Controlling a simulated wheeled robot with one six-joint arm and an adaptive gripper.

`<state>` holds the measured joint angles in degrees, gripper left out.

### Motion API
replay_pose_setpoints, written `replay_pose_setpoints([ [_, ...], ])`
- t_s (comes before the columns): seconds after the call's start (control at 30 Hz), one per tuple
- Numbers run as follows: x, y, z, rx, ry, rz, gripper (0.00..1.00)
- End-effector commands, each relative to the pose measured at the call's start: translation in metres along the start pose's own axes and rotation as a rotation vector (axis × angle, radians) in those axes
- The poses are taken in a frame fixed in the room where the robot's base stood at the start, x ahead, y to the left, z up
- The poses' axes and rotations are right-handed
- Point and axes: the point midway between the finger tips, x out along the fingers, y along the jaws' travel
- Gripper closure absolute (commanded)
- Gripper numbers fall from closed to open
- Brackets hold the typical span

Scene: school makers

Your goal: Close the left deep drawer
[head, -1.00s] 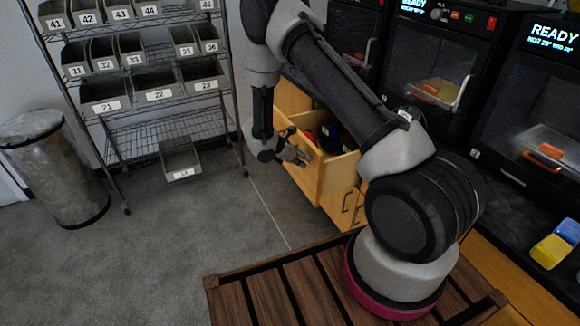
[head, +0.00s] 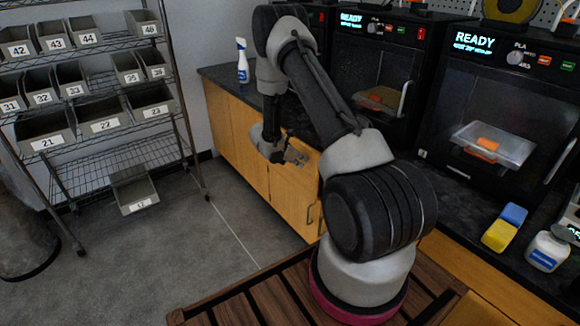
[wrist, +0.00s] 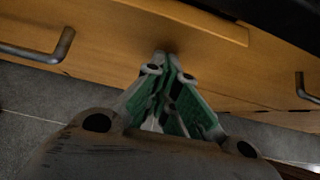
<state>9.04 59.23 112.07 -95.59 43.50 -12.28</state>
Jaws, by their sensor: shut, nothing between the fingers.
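The left deep drawer's wooden front (head: 291,196) is in the cabinet below the counter, partly hidden by my arm in the head view. It looks in line, or nearly so, with the fronts beside it; I cannot tell if a small gap is left. The drawer's inside does not show. My gripper (head: 296,157) is shut and empty at the upper part of this front. In the wrist view, my gripper's fingertips (wrist: 166,60) point at the wooden front (wrist: 110,42), touching or very close. A grey bar handle (wrist: 40,50) is at the left there.
A black counter (head: 222,76) runs above the cabinet, with a spray bottle (head: 242,62) and printers (head: 490,100). A wire shelf with grey bins (head: 105,125) stands at the left. The grey floor (head: 180,240) between is clear.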

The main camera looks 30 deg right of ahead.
Motion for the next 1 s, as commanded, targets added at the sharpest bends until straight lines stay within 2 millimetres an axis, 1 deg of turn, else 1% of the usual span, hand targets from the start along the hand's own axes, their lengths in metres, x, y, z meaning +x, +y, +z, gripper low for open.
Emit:
replay_pose_setpoints([
  [0.03, 0.006, -0.001, 0.006, 0.003, 0.000, -0.002, 1.00],
  [0.13, 0.016, -0.001, 0.015, 0.001, 0.001, -0.002, 1.00],
  [0.4, 0.031, 0.000, 0.031, 0.000, 0.000, 0.000, 1.00],
  [0.6, 0.035, 0.000, 0.035, 0.000, -0.001, 0.000, 1.00],
  [1.0, 0.036, 0.000, 0.038, 0.005, -0.004, -0.002, 1.00],
])
